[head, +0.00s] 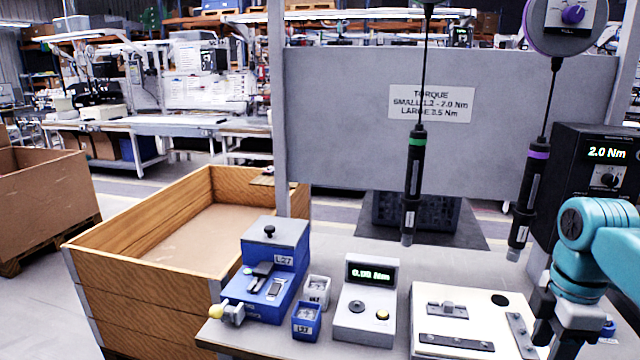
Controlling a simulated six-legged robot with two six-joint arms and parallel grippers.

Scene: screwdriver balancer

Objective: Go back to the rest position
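My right arm comes in at the right edge, and its dark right gripper (562,343) points down over the bench's right front, beside the white fixture plate (470,301). Its fingertips are cut off or hard to make out at the lower edge, so I cannot tell whether it is open or shut. My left gripper is not in view. A green-banded screwdriver (413,178) and a purple-banded screwdriver (528,198) hang from cables above the bench, both apart from my gripper.
On the bench (345,248) stand a blue fixture box (270,270), small blue (306,321) and grey bins (316,291), and a torque meter (365,301). A black controller (600,165) reads 2.0 Nm. A grey panel (345,120) stands behind; a wooden crate (150,295) is left.

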